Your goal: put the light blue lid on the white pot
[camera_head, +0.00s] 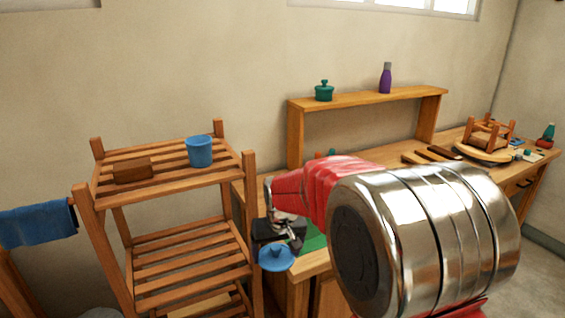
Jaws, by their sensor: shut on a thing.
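The light blue lid (275,261) is a shallow round disc with a small knob on top. My gripper (283,244) is shut on the lid at its knob and holds it in the air, just right of the slatted shelf and in front of the workbench's left end. The lid looks roughly level, slightly tilted. I cannot make out the white pot for certain; a pale rounded edge shows at the bottom of the view, left of centre, but too little of it is in view to tell what it is. My arm hides part of the bench.
The slatted shelf (249,200) stands left, with a blue cup (199,151) and a brown block (132,170) on top. A blue towel (37,225) hangs left.

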